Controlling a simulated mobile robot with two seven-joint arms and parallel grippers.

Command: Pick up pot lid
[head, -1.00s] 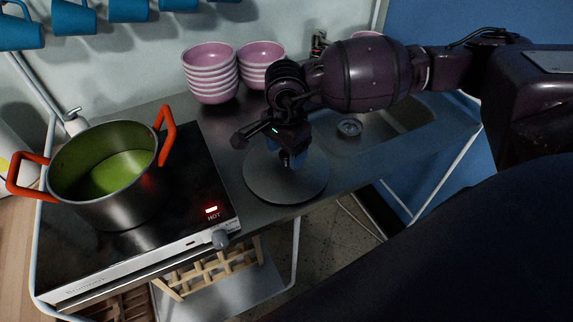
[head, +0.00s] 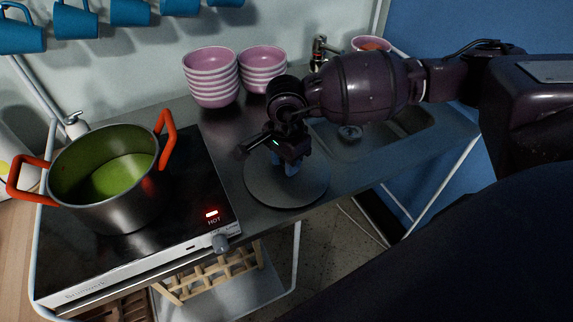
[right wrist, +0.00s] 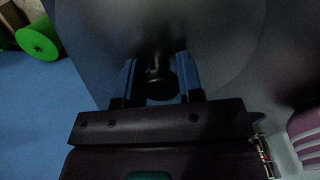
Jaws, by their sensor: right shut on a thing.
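The pot lid (head: 308,194) is a round, dark grey metal disc at the metal counter's front edge, right of the stove. Whether it touches the counter is hard to tell. My right gripper (head: 290,172) is above the lid's middle, pointing down, and is shut on its knob. In the right wrist view the dark knob (right wrist: 161,80) sits between the two blue-edged fingers, with the lid (right wrist: 225,35) behind it. The grey pot (head: 118,200) with orange handles and green contents stands on the stove at the left. My left gripper is not in view.
The black stove (head: 186,215) shows a lit red HOT sign. Stacks of pink bowls (head: 211,85) stand at the back of the counter. A sink (head: 375,135) is to the right, partly behind my right arm. Blue mugs (head: 75,20) hang above.

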